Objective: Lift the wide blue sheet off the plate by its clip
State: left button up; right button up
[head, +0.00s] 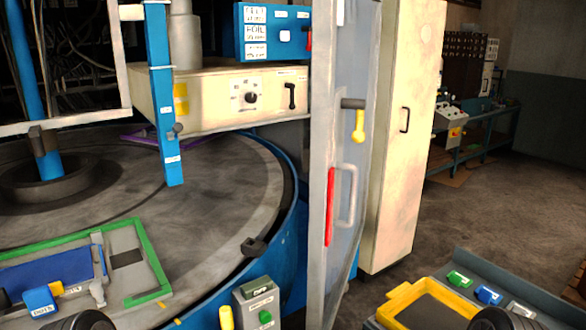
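A wide dark blue sheet (48,270) lies on the grey plate (122,240) at the lower left, inside a green border (150,252). A bright blue block (40,299) with a white label, probably the clip, sits at the sheet's near edge. A grey upright piece (98,262) stands at the sheet's right edge. Only the dark top of what looks like my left gripper (82,321) shows at the bottom edge, right of the blue block and apart from it. A similar dark part, likely my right gripper (500,319), shows at bottom right. Fingers of both are hidden.
The plate lies on a large round grey table (215,215) with a blue rim. A blue upright bar (163,110) hangs above it. A grey door (343,190) stands open at its right. A grey button box (257,303) and a yellow-edged tray (405,294) are in front.

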aim_at(74, 266)
jog(key=u, duration=1.5)
